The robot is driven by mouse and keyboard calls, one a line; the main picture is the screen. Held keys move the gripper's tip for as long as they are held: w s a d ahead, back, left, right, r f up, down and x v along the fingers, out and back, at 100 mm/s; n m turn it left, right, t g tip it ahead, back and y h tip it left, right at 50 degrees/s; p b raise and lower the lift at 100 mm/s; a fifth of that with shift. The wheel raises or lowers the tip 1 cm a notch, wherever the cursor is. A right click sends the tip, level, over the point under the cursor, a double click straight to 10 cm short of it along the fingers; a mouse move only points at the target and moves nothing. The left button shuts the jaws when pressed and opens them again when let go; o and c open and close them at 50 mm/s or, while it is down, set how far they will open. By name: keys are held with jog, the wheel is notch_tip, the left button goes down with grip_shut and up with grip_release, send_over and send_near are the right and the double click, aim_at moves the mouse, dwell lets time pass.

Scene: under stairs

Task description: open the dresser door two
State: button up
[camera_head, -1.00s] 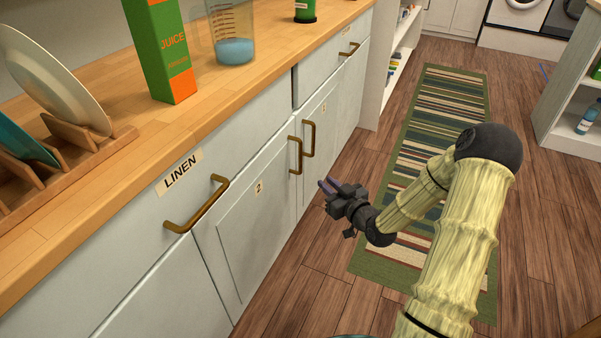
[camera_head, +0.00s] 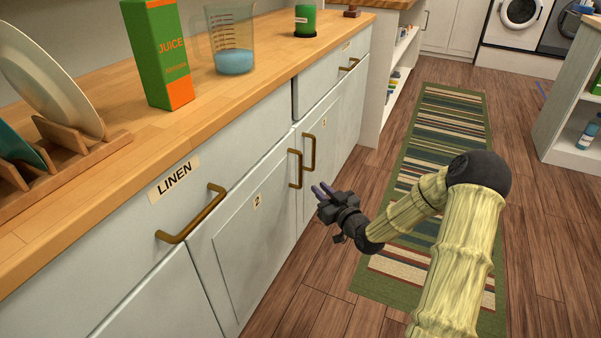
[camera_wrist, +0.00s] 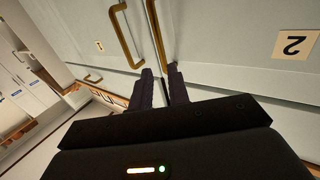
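Dresser door two (camera_head: 252,245) is a pale grey panel below the LINEN drawer, marked with a "2" label (camera_head: 257,201), and it is closed. Its brass handle (camera_head: 295,168) is upright near the door's right edge; in the wrist view this handle (camera_wrist: 156,32) stands just beyond the fingers. My gripper (camera_head: 322,191) is in front of the handles, a little to the right of door two's handle and apart from it. In the wrist view my gripper (camera_wrist: 160,88) has its two dark fingers apart with nothing between them.
The neighbouring door's brass handle (camera_head: 309,151) is close beside door two's handle. The LINEN drawer handle (camera_head: 192,214) juts out above. The wooden top holds a juice carton (camera_head: 157,55), a measuring jug (camera_head: 232,42) and a plate rack (camera_head: 68,160). A striped rug (camera_head: 437,130) lies on the floor.

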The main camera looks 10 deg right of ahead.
aim_at(300, 169)
jog(key=b+x, duration=0.4)
jog(key=x, duration=0.8)
jog(key=shift+w+a, duration=0.1)
jog(key=shift+c, duration=0.3)
grip_shut()
jog(key=shift+f, duration=0.1)
dwell(0.6)
